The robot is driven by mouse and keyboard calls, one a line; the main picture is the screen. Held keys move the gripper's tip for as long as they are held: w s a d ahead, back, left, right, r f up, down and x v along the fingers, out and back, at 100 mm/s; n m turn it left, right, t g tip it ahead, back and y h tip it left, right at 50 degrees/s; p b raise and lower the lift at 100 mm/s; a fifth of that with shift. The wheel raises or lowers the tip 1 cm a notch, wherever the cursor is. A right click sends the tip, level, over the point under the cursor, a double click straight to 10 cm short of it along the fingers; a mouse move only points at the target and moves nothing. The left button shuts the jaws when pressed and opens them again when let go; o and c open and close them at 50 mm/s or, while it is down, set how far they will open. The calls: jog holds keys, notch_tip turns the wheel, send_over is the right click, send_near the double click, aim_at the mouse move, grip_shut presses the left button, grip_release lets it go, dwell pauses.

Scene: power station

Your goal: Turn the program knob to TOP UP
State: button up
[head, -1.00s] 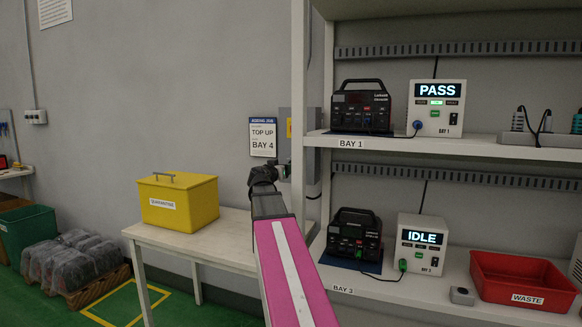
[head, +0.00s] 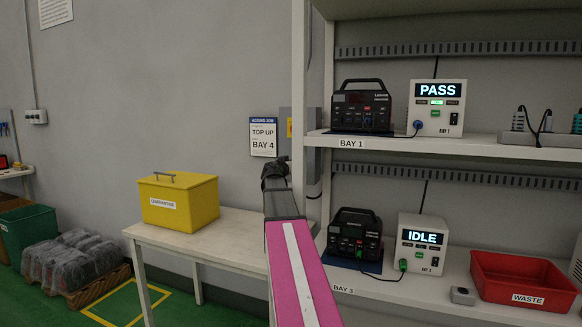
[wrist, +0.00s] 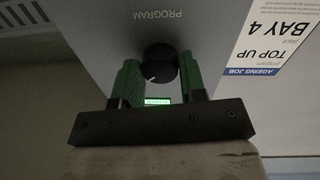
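The program knob (wrist: 160,60) is black and round, on a grey panel (wrist: 205,22) marked PROGRAM. The wrist view shows it upside down. A short white pointer mark shows at the knob's lower left in that view. A small lit green display (wrist: 157,100) is below it, too small to read. My gripper (wrist: 160,66) has its green fingers apart, one on each side of the knob. I cannot tell whether they touch it. In the head view my arm hides the gripper and the knob. The AGEING JOB card (head: 263,137) reads TOP UP, BAY 4.
A white shelf post (head: 299,90) stands just right of my arm. The shelves hold black power units, a PASS tester (head: 436,122), an IDLE tester (head: 421,262) and a red WASTE bin (head: 525,275). A yellow QUARANTINE box (head: 200,212) sits on a table at left.

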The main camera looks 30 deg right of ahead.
jog(key=shift+n, duration=0.4)
jog(key=shift+n+t, duration=0.4)
jog(key=shift+n, duration=4.2)
jog(key=o, duration=0.9)
jog(key=shift+s, duration=0.15)
